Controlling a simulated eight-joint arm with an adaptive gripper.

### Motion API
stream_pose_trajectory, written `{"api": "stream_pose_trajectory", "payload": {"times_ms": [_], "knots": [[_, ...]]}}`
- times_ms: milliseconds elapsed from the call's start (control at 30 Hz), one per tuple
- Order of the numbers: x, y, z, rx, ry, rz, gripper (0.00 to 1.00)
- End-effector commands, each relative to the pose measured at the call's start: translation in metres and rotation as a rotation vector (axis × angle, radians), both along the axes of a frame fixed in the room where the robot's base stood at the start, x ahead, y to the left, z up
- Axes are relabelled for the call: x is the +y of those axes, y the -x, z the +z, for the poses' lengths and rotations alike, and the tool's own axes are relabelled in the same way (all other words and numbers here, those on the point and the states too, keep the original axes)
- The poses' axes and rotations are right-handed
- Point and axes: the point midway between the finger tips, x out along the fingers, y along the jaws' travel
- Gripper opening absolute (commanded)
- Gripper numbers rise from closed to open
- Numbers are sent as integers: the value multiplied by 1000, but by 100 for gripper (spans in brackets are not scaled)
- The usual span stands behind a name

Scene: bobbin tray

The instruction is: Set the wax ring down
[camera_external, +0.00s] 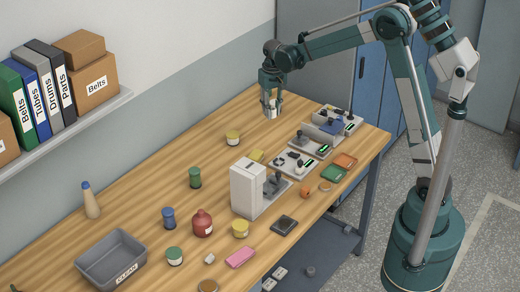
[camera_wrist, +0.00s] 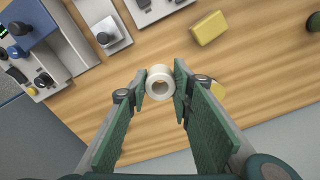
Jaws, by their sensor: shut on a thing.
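My gripper (camera_external: 271,105) is above the far part of the wooden table (camera_external: 215,165) in the external view. In the wrist view my gripper (camera_wrist: 160,85) is shut on a short white ring, the wax ring (camera_wrist: 160,76), with a round hole through its middle. One fingertip lies on each side of it. The ring's opening faces the wrist camera. In the external view the ring is small and mostly covered by the fingers. I cannot tell how far above the wood it is.
A yellow block (camera_wrist: 208,28) lies nearby. A yellow-lidded jar (camera_external: 233,138) stands close, partly behind the right finger in the wrist view. Grey device stations (camera_external: 328,130) stand right of my gripper. A white machine (camera_external: 247,188) is nearer the front. Bare wood surrounds the gripper.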

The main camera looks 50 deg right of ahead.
Motion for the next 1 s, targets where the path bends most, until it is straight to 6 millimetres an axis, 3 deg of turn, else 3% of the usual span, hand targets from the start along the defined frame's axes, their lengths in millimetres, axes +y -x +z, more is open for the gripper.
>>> {"api": "stream_pose_trajectory", "payload": {"times_ms": [500, 800, 1000], "knots": [[149, -62, -3, 0, 0, 303, 14], [241, -84, -7, 0, -1, 472, 14], [286, -90, -8, 0, -1, 554, 14]]}}
